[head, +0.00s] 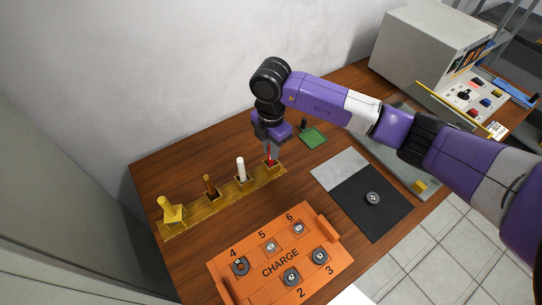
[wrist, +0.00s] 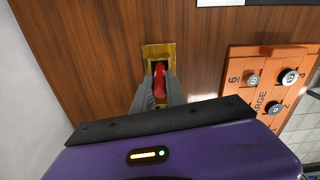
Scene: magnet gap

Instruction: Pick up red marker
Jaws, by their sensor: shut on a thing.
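The red marker (head: 269,154) stands upright at the right end of a yellow wooden holder (head: 225,197) on the brown table. It also shows in the wrist view (wrist: 159,82) between the two grey fingers. My gripper (head: 268,147) points down over the holder's right end and is shut on the red marker. In the wrist view, the marker's lower end is at the holder's end block (wrist: 158,52); I cannot tell whether it is still seated there. The fingers hide part of the marker.
The holder also carries a white marker (head: 240,169), a brown one (head: 210,186) and a yellow piece (head: 171,211). An orange CHARGE tray (head: 318,226) with several grey discs lies in front. A black mat (head: 365,208) with one disc is at right. A green pad (head: 313,137) lies behind.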

